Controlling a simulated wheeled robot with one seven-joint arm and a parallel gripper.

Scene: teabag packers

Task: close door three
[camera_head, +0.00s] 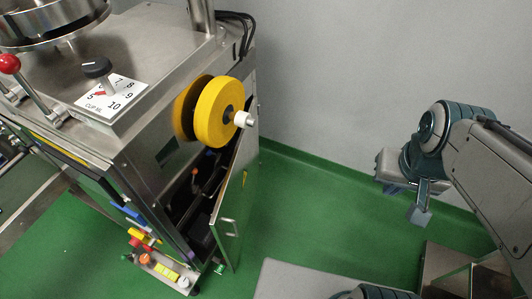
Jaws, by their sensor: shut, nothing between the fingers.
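The dark inside of the cabinet shows through the gap. I see no number on the door, so I cannot tell if it is door three. My gripper (420,213) hangs at the right, well apart from the door, above the green floor. It is shut and holds nothing.
A yellow reel (220,112) on a spindle sticks out of the machine just above the door. Green floor (310,210) lies clear between the door and my gripper. A grey wall (370,60) closes the back.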

